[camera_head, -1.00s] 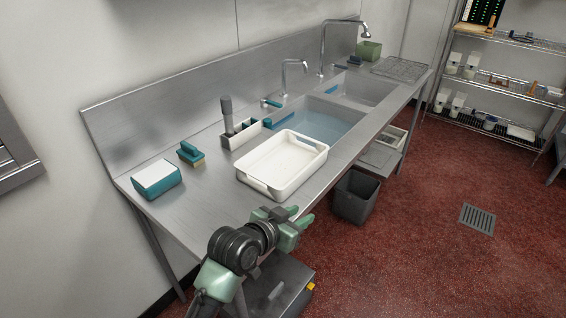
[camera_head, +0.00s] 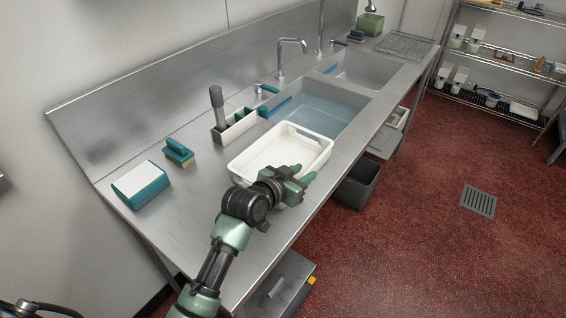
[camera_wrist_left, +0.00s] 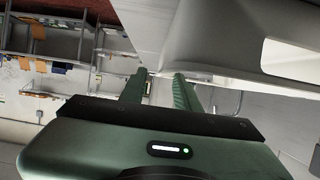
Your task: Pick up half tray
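The half tray, a white rectangular pan (camera_head: 262,172), sits on the steel counter beside the sink basin. A handle slot in its wall shows in the left wrist view, where the tray (camera_wrist_left: 225,45) fills the upper right. My left gripper (camera_head: 303,174) is at the tray's near right side, in front of its rim, and hides part of that side. In the left wrist view my left gripper (camera_wrist_left: 159,76) has its two green fingers apart with nothing between them. I cannot tell whether a finger touches the tray. My right gripper is not in view.
A caddy (camera_head: 233,128) with a dark-handled tool stands behind the tray. A scrub brush (camera_head: 179,152) and a teal-and-white box (camera_head: 141,184) are to the left. The sink basin (camera_head: 330,108) lies beyond. A grey bin (camera_head: 357,185) stands below. The counter's left front is clear.

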